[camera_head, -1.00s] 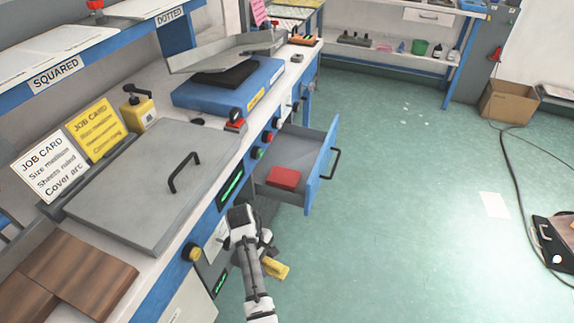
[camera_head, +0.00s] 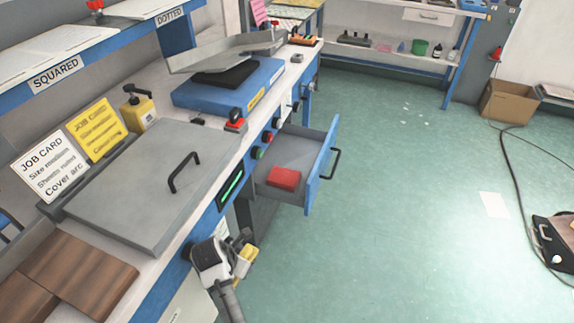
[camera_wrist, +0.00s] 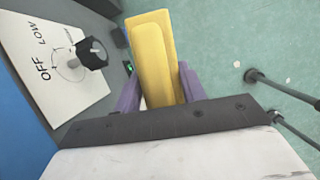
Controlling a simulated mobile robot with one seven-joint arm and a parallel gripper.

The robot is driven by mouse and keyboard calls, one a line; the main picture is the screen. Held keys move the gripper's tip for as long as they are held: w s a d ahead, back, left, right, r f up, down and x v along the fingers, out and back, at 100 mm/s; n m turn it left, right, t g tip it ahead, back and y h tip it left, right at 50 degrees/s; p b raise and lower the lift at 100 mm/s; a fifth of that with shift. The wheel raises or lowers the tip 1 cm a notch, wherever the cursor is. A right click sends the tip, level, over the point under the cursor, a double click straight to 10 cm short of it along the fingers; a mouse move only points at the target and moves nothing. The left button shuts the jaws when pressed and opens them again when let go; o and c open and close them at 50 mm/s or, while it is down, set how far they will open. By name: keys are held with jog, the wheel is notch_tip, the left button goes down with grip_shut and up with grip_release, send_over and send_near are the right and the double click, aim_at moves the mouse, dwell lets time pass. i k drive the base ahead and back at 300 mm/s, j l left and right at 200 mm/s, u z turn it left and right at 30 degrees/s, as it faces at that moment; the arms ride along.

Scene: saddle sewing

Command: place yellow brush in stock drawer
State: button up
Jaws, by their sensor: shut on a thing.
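My gripper (camera_head: 237,248) is shut on the yellow brush (camera_head: 246,261), in front of the bench and nearer to me than the open drawer. In the wrist view the yellow brush (camera_wrist: 154,62) sticks out from between the purple fingers of my gripper (camera_wrist: 158,88). The open drawer (camera_head: 322,165) has a blue front with a dark handle and a grey inside. A red block (camera_head: 284,178) lies in it, with bare floor around it. The brush is outside the drawer and apart from it. No label reading "stock" is legible on the drawer.
A white panel with an OFF/LOW knob (camera_wrist: 92,53) is close beside the brush. The green floor (camera_head: 400,220) right of the drawer is clear.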

aim_at(303, 163)
jog(key=i+l, duration=0.3)
jog(key=i, duration=0.15)
jog(key=i+l, duration=0.25)
jog(key=i, duration=0.2)
jog(key=i+l, duration=0.3)
jog(key=i, duration=0.2)
jog(key=i+l, duration=0.3)
jog(key=i, duration=0.15)
